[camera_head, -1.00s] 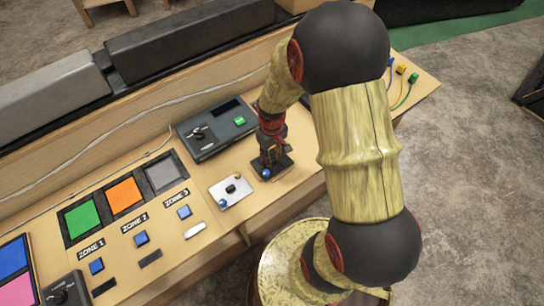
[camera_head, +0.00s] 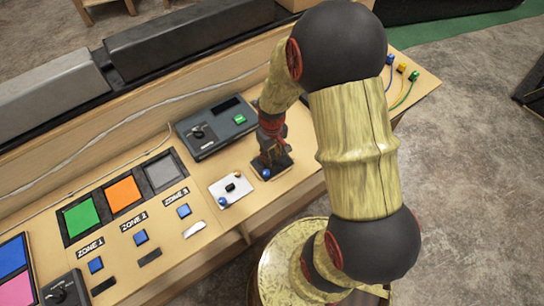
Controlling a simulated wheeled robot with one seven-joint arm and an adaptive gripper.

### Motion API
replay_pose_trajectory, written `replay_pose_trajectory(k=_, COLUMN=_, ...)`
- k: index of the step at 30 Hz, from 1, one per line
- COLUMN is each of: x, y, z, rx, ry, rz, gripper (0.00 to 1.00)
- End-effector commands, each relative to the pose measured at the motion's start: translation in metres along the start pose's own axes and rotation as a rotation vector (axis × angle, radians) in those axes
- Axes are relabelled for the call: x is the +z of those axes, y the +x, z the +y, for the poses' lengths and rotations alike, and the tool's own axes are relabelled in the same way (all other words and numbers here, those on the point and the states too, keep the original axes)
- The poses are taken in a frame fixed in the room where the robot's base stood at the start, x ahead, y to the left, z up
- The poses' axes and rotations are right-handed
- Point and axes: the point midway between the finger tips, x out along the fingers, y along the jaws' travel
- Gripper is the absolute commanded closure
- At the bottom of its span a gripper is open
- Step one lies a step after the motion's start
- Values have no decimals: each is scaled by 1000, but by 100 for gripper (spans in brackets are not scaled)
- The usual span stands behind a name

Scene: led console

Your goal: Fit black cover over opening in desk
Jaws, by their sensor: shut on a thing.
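The black cover (camera_head: 286,163) is a small dark square plate at the right part of the desk (camera_head: 310,185). My gripper (camera_head: 268,161) is above it, pointing down and shut on it. A blue knob (camera_head: 266,174) shows at the near left edge of the plate. The plate lies at or very close to the desk surface; I cannot tell whether it touches. The opening in the desk is not visible; the plate and my gripper hide the area beneath them.
A white plate (camera_head: 240,181) with a black knob is just left of the cover. A dark grey control box (camera_head: 210,128) with a green button stands behind it. Coloured zone tiles (camera_head: 124,193) and blue buttons lie further left. Coloured cables (camera_head: 402,95) are at the far right.

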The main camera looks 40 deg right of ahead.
Motion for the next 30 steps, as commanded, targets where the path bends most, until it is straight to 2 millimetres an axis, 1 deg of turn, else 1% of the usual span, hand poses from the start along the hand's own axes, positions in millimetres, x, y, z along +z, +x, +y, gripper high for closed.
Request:
replay_pose_trajectory(k=7, x=0, y=0, z=0, rx=0, ry=0, rz=1, gripper=100)
replay_pose_trajectory(k=8, x=0, y=0, z=0, rx=0, ry=0, rz=1, gripper=74)
replay_pose_trajectory(k=18, x=0, y=0, z=0, rx=0, ry=0, rz=0, gripper=55)
replay_pose_trajectory(k=19, x=0, y=0, z=0, rx=0, ry=0, rz=0, gripper=54)
replay_pose_trajectory(k=27, x=0, y=0, z=0, rx=0, ry=0, rz=0, gripper=54)
replay_pose_trajectory(k=30, x=0, y=-3, z=0, rx=0, ry=0, rz=1, gripper=54)
